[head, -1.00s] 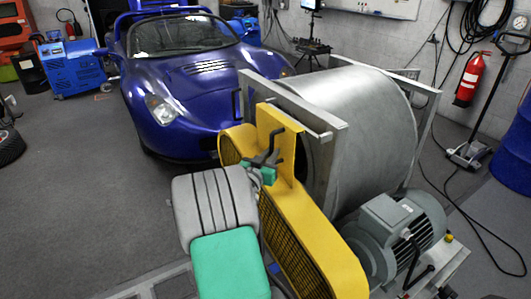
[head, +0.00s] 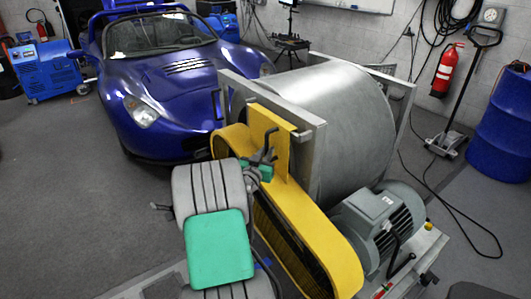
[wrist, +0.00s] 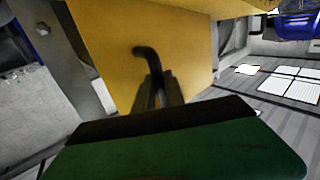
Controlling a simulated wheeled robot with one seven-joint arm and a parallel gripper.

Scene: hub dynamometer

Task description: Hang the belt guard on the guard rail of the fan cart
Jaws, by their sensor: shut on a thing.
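The belt guard (head: 315,238) is a long yellow cover with dark mesh, slanting down to the right, with an upright plate and a black bent handle (head: 270,146). My gripper (head: 263,165) is shut on this handle. In the wrist view, the handle (wrist: 146,54) rises between the fingers (wrist: 160,92) against the yellow plate. The fan cart (head: 408,264) carries a large grey drum and a motor. Its grey guard rail (head: 308,118) runs along the top in front of the drum. The plate's top overlaps the rail in the picture; I cannot tell whether it is hooked over it.
The motor (head: 385,215) stands right of the guard's lower end. A blue car (head: 170,75) is behind to the left. The floor at left is clear.

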